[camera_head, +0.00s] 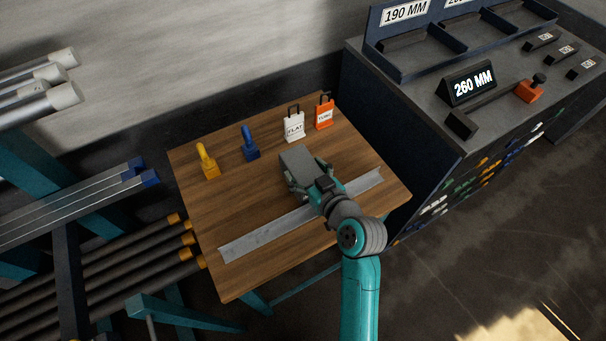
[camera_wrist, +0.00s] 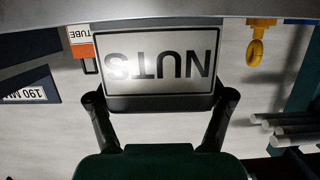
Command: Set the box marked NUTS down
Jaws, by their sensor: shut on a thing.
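The box marked NUTS (camera_head: 297,160) is a grey block over the middle of the wooden table (camera_head: 220,210). In the wrist view the white NUTS label (camera_wrist: 158,62) faces the camera and reads upside down. My gripper (camera_head: 309,172) is shut on the box, with one finger at each side; both fingers also show in the wrist view (camera_wrist: 160,100). The box's underside is hidden, so I cannot tell whether it touches the table.
A flat metal strip (camera_head: 245,244) lies along the table's near side, partly under my arm. A yellow piece (camera_head: 207,161), a blue piece (camera_head: 250,144), a white FLAT tag (camera_head: 294,127) and an orange TUBE tag (camera_head: 324,114) stand behind. A dark cabinet (camera_head: 400,125) adjoins on the right.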

